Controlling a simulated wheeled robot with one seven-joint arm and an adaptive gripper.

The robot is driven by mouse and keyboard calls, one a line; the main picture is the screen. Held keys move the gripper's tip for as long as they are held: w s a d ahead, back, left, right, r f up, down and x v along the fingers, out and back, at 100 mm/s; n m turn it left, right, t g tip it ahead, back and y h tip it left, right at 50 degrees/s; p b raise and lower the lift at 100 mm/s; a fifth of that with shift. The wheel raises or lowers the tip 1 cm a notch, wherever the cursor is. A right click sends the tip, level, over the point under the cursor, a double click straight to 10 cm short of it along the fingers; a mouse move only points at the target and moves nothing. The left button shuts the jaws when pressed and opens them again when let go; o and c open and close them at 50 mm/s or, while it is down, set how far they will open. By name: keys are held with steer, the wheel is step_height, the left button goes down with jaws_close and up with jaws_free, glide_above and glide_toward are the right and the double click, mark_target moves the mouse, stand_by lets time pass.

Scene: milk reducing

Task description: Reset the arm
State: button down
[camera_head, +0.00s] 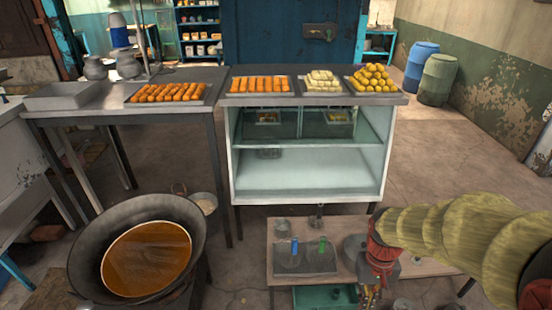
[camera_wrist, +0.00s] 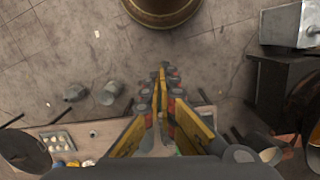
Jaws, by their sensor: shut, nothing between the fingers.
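My gripper (camera_head: 370,297) hangs at the end of my arm over the right part of a low wooden table, near the bottom edge of the head view. In the wrist view its two yellow-and-grey fingers (camera_wrist: 163,78) come together at the tips, with nothing seen between them. The gripper points down toward the floor and low table area, clear of the counter.
A low table (camera_head: 345,265) holds a dark tray (camera_head: 305,260) with blue and green items. A large pan of brown liquid (camera_head: 146,258) stands at left.

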steer(key=s+a+r+t, duration=0.2)
steer(key=s+r+t, duration=0.1)
steer(key=r, duration=0.7)
steer(key=s+a+r+n+t+p, duration=0.1)
steer(key=s+r+t, duration=0.3)
steer(key=r, duration=0.6)
steer(key=shift+s+a, duration=0.45)
steer(key=shift+a, duration=0.25)
